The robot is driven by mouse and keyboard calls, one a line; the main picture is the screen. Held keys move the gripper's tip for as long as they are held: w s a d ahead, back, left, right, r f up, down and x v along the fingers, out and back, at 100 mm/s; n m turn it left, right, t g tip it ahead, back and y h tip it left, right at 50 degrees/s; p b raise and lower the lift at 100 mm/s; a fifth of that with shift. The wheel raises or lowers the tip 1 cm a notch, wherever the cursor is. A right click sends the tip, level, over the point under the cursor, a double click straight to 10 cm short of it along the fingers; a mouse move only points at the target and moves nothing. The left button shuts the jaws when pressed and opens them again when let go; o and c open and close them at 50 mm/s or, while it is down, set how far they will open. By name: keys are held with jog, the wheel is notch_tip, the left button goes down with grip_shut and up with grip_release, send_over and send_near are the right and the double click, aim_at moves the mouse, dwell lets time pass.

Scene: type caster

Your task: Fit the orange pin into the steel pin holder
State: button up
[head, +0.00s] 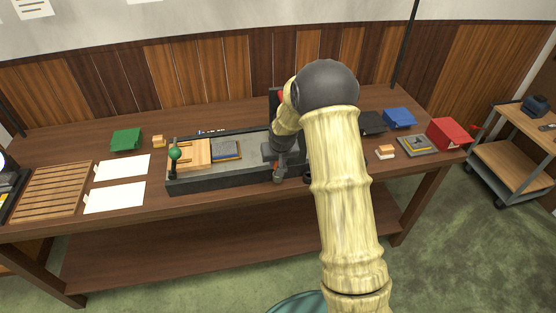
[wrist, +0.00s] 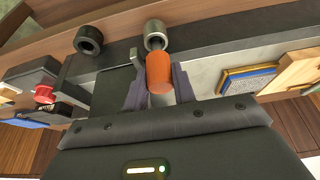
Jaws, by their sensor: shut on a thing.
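The orange pin (wrist: 159,74) is between the two fingers of my gripper (wrist: 160,82) in the wrist view, and the gripper is shut on it. The steel pin holder (wrist: 155,34) is a short grey ring-shaped cylinder just beyond the pin's far end. The pin's end appears very close to the holder or overlaps it in the picture; I cannot tell whether they touch. A similar black holder (wrist: 88,40) stands to the left of the steel one, apart from it.
A grey tray with a dark rim (head: 219,181) lies on the brown workbench (head: 232,218). A red box (head: 446,133) and blue box (head: 399,118) stand at the right. White sheets (head: 115,197) lie left.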

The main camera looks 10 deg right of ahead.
jog(key=shift+f, duration=0.3)
jog(key=shift+r, duration=0.1)
jog(key=shift+r+p, duration=0.3)
jog(key=shift+r, duration=0.25)
jog(key=shift+f+b, duration=0.6)
jog(key=shift+f, duration=0.1)
dwell(1.5)
jog(key=o, duration=1.1)
jog(key=shift+r, duration=0.1)
jog(key=b+v, duration=0.2)
jog(key=v, duration=1.5)
jog(key=shift+r, duration=0.25)
